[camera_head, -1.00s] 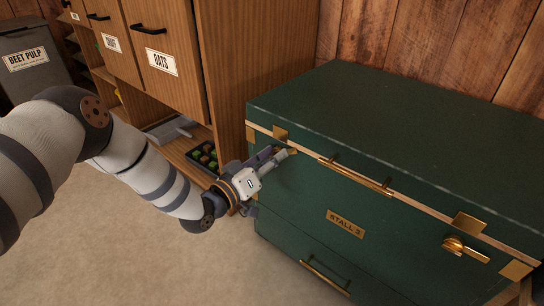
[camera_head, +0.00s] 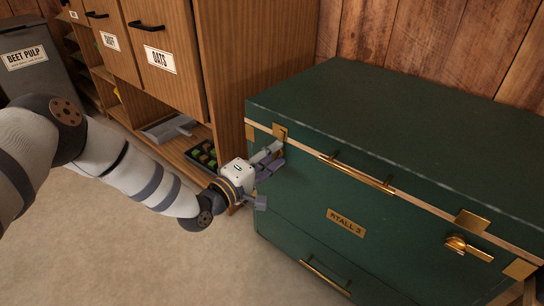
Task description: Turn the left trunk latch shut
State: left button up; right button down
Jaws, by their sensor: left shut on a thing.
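The green trunk (camera_head: 300,210) with brass trim stands at the right, its lid down. Its left latch has a brass plate (camera_head: 280,131) near the front left corner; the latch's handle is hidden behind my gripper. My left gripper (camera_head: 272,155) is at this latch, shut on it, with its fingers against the trunk front just below the plate. The right latch (camera_head: 466,246) is a brass knob with a lever lying toward the lower right. My right gripper is not in view.
A brass lid handle (camera_head: 355,174) juts from the trunk front. The floor (camera_head: 130,240) in front is clear.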

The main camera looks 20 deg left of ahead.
pick_arm(q)
jog(key=shift+f+n, duration=0.1)
jog(key=shift+n, duration=0.6)
jog(key=o, duration=1.2)
jog(key=shift+c, duration=0.2)
jog(key=v, duration=1.2)
